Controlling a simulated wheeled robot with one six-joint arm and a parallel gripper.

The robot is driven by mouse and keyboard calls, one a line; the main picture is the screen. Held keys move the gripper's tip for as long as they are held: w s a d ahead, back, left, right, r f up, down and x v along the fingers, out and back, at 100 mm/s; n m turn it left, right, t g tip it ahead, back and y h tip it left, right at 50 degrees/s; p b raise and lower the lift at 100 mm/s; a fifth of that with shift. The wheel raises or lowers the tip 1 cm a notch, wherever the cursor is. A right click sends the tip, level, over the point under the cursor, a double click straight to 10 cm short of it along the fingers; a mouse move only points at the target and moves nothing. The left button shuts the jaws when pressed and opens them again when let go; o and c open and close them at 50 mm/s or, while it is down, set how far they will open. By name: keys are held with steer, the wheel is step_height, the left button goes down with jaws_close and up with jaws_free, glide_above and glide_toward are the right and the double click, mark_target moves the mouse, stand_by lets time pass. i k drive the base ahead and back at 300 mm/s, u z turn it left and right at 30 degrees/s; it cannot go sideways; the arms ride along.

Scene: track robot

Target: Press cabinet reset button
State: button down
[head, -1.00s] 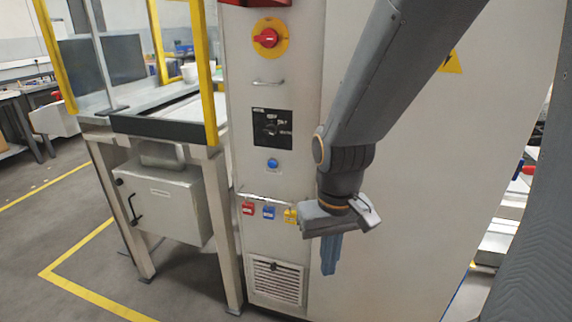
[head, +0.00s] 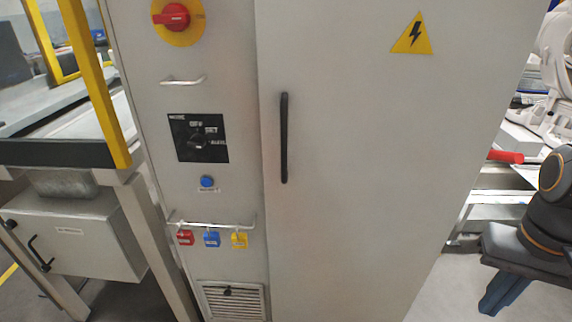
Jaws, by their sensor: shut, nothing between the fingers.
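The grey cabinet (head: 345,235) fills the middle of the head view. Its blue reset button (head: 207,181) is a small round cap on the left panel, with a small label under it. It sits below a black selector switch plate (head: 183,150) and above a rail with padlocks. My gripper (head: 488,308) is at the lower right edge of the view, pointing down, with its blue-grey fingers shut and empty. It is well to the right of the button, touching nothing that I can see. Nothing hides the button.
A red rotary switch (head: 173,17) on a yellow disc and a metal handle (head: 184,80) are above the selector. Red, blue and yellow padlocks (head: 211,238) hang below the button. A long black door handle (head: 284,138) stands out between button and gripper. A steel frame (head: 150,235) stands left.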

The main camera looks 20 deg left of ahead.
mark_target(206, 181)
steer(key=z, duration=1)
steer(key=k, duration=0.85)
steer(key=u, duration=1.75)
